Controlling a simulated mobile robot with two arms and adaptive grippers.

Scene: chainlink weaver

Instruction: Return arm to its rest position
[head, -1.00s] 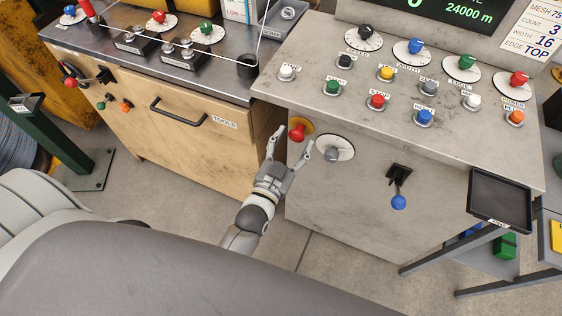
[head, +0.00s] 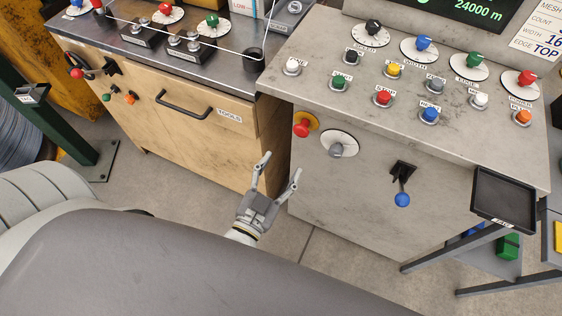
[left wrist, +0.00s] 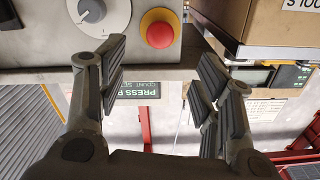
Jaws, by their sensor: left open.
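My left gripper (head: 277,181) is open and empty in the head view, low in front of the gap between the wooden cabinet and the grey control console. It touches nothing that I can see. In the left wrist view its two fingers (left wrist: 165,85) stand wide apart with nothing between them. A red mushroom button (head: 302,128) on a yellow ring sits on the console front, above and beyond the fingertips; it also shows in the left wrist view (left wrist: 160,33). A grey knob on a white dial (head: 338,146) is just right of the button. My right gripper does not show.
The grey console (head: 330,185) stands ahead and right, with a blue-tipped lever (head: 402,198) on its front. The wooden cabinet (head: 190,145) with a black handle (head: 183,106) is at the left. A black tray (head: 503,199) juts out at right. Bare floor (head: 285,250) lies below.

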